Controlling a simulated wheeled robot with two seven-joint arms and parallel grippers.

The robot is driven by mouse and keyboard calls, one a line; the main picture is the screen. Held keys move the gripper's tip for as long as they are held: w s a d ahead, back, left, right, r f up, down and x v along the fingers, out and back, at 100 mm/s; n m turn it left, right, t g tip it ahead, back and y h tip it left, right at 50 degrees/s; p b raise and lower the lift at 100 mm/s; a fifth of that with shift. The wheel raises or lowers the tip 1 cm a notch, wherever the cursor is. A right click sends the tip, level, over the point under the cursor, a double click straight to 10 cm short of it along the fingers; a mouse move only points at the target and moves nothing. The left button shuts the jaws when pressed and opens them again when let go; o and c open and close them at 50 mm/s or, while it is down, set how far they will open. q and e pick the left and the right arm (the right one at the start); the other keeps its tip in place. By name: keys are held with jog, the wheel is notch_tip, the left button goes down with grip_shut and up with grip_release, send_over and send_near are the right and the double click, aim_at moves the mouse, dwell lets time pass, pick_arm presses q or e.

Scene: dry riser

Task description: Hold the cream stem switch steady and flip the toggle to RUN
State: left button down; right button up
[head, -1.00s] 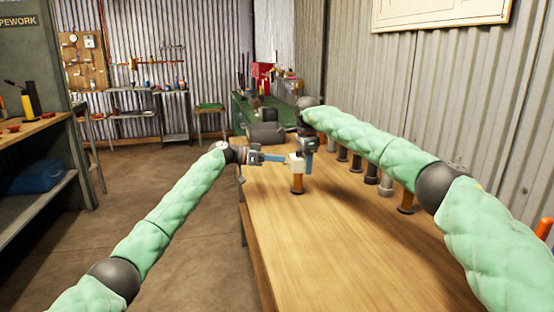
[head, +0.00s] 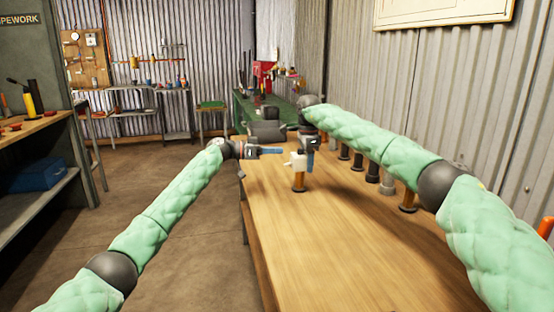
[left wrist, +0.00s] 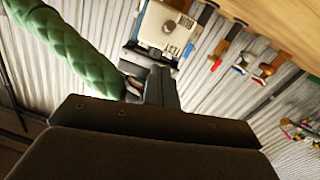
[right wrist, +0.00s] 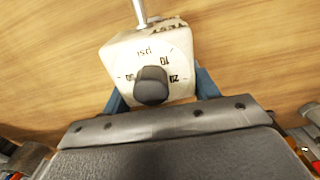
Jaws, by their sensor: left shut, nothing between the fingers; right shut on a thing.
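The cream switch (head: 298,161) stands upright on an orange-brown stem (head: 298,181) on the wooden bench. In the right wrist view its cream box (right wrist: 120,52) shows a psi scale, a dark knob (right wrist: 151,86) and a metal toggle lever (right wrist: 140,12) sticking out at the top; part of a label there reads TEST. My right gripper (head: 309,168) is shut on the box, with blue fingers on both its sides. My left gripper (head: 279,151) is shut and empty, just left of the box with a small gap. The box also shows ahead in the left wrist view (left wrist: 165,25).
Several dark and grey pipe stubs, including a grey one (head: 387,183), stand along the bench's wall side under my right arm. A dark cylindrical thing (head: 267,132) is at the bench's far end. The wooden bench top (head: 330,250) in front is clear.

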pick_arm(q)
jog(key=a, duration=1)
jog(key=shift+s, duration=0.4)
jog(key=shift+a, duration=0.15)
pick_arm(e)
jog(key=o, duration=1.4)
jog(key=shift+c, duration=0.2)
jog(key=shift+r, duration=0.1)
